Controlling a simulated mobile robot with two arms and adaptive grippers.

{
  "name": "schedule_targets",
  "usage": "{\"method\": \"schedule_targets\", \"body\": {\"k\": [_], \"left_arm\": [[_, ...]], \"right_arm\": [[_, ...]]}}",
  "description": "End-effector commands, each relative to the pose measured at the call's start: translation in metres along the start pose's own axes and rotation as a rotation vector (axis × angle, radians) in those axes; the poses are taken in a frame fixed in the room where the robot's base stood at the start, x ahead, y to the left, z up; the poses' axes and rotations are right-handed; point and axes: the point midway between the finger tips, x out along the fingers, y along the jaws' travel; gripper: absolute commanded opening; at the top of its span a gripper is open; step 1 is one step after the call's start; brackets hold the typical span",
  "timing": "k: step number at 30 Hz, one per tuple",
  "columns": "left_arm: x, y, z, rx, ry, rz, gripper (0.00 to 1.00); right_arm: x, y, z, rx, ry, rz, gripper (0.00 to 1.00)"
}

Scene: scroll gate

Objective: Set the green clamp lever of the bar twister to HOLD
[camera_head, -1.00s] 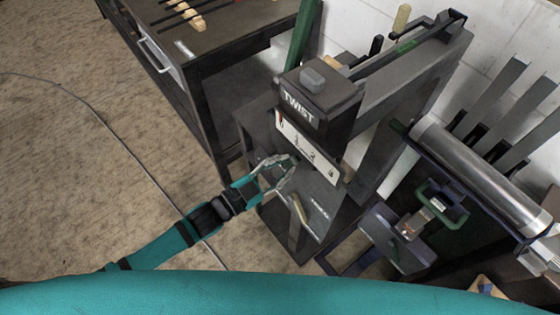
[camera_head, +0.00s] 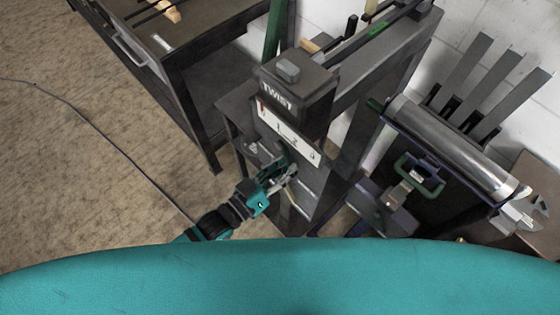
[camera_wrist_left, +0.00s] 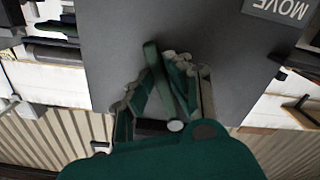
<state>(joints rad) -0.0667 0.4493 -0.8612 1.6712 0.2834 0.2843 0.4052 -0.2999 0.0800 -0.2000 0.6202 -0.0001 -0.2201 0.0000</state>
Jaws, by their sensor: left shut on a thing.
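The bar twister (camera_head: 296,92), a dark machine with a TWIST label, stands in the middle of the head view. My left gripper (camera_head: 287,168) is at the front of its body, below the white panel (camera_head: 285,135). In the left wrist view the green clamp lever (camera_wrist_left: 153,62) stands between the fingers of my left gripper (camera_wrist_left: 160,82), which is shut on it. The fingers hide the lever's lower part. A MOVE label (camera_wrist_left: 284,8) shows upside down on the grey face at the upper right. No HOLD label can be read. My right gripper is not in view.
A dark workbench (camera_head: 205,20) stands at the upper left. A steel roller machine (camera_head: 450,150) and a green-handled device (camera_head: 419,175) stand to the right. Bare floor lies to the left, with a cable (camera_head: 100,138) across it.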

Motion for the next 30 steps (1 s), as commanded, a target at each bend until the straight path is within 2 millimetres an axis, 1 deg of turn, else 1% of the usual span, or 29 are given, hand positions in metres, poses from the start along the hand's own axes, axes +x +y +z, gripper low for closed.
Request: {"method": "schedule_targets", "body": {"k": [3, 9, 16, 27, 28, 30], "left_arm": [[0.000, 0.006, 0.000, -0.068, -0.003, 0.000, 0.00], [0.000, 0.010, 0.000, -0.146, -0.002, -0.001, 0.00], [0.000, 0.013, -0.001, -0.181, -0.002, -0.001, 0.00], [0.000, 0.013, -0.001, -0.189, -0.001, 0.000, 0.00], [0.000, 0.013, -0.001, -0.189, -0.001, 0.000, 0.17], [0.000, 0.013, -0.001, -0.188, -0.001, 0.000, 0.26]], "right_arm": [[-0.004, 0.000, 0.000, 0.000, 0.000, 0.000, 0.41], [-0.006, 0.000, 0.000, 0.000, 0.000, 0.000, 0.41], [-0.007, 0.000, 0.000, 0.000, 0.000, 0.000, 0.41], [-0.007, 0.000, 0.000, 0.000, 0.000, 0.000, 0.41], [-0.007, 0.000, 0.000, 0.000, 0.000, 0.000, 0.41], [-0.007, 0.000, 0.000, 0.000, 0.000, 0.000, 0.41]]}}
